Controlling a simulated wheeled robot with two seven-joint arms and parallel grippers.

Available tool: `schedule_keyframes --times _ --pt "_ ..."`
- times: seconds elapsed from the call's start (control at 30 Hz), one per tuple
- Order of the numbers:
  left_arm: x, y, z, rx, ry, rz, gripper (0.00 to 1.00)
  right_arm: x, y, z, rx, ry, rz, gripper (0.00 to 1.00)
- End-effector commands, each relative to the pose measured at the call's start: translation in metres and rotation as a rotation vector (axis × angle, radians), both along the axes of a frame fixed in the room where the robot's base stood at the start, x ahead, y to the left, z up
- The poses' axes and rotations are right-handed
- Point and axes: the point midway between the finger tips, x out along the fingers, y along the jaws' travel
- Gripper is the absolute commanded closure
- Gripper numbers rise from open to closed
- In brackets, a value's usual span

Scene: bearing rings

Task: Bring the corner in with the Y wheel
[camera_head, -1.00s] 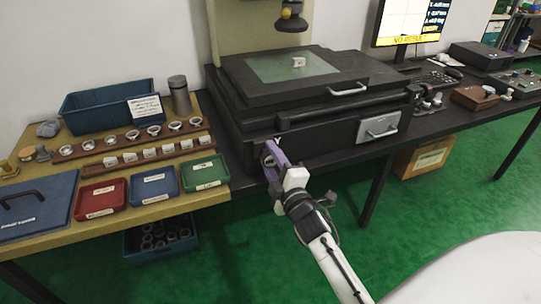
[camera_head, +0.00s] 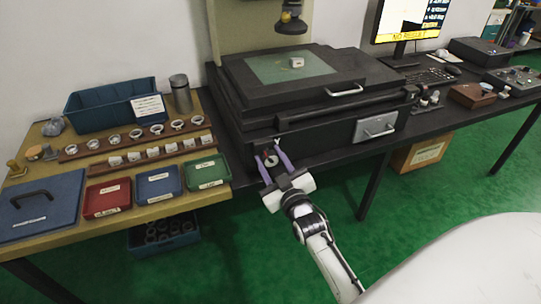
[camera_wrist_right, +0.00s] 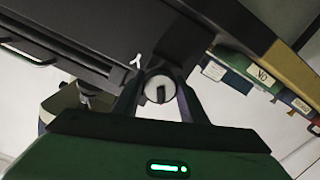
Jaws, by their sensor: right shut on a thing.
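The Y wheel (camera_head: 271,161) is a small pale knob on the front left of the black measuring machine (camera_head: 310,134). My right gripper (camera_head: 269,157) has its two purple fingers on either side of the wheel and is shut on it. In the right wrist view the wheel's round face (camera_wrist_right: 160,86) with a dark slot sits between the fingertips, beside a white Y mark (camera_wrist_right: 136,61). A small pale part (camera_head: 297,62) rests on the green glass stage (camera_head: 275,71). The monitor (camera_head: 405,20) shows a pale picture with a dark patch low down and a yellow NO RESULT bar. My left gripper is out of view.
Red, blue and green trays (camera_head: 207,173) and racks of rings stand on the left bench. A camera head (camera_head: 291,20) hangs above the stage. The floor in front is clear.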

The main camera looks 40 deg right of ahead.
Motion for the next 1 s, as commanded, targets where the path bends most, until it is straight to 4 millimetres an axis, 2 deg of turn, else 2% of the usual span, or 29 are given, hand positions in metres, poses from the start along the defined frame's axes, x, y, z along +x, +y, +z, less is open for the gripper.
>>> schedule_keyframes --times 0.2,0.6,1.0 --pt "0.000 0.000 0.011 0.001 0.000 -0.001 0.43 0.000 0.000 0.001 0.202 -0.045 0.000 0.84" --pt "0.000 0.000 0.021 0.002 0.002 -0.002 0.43 0.000 0.000 0.000 0.517 -0.121 0.000 0.84" --pt "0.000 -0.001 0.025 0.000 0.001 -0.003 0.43 0.000 0.000 -0.001 0.665 -0.158 0.000 0.84"
